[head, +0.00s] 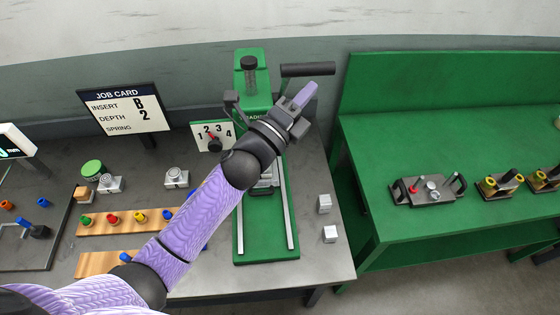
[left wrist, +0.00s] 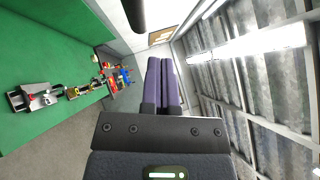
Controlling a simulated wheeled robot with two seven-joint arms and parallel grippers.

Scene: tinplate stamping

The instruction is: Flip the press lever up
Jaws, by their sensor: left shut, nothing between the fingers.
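The green press (head: 252,72) stands at the back of the grey bench, with a dark knob on top. Its lever (head: 308,69) ends in a black grip pointing right from the press head. A dark rod, probably that grip, shows at the top of the left wrist view (left wrist: 134,14). My left gripper (head: 305,96) is shut and empty, its purple fingers pressed together just below the grip in the picture. They also show together in the left wrist view (left wrist: 162,80). I cannot tell whether they touch the lever. My arm hides part of the press. My right gripper is out of view.
A dial card (head: 213,136) and a job card (head: 122,108) reading B and 2 stand left of the press. Wooden strips (head: 125,221) with coloured pegs lie nearer. Two small metal blocks (head: 325,204) sit right of the press. A green table (head: 400,145) stands further right.

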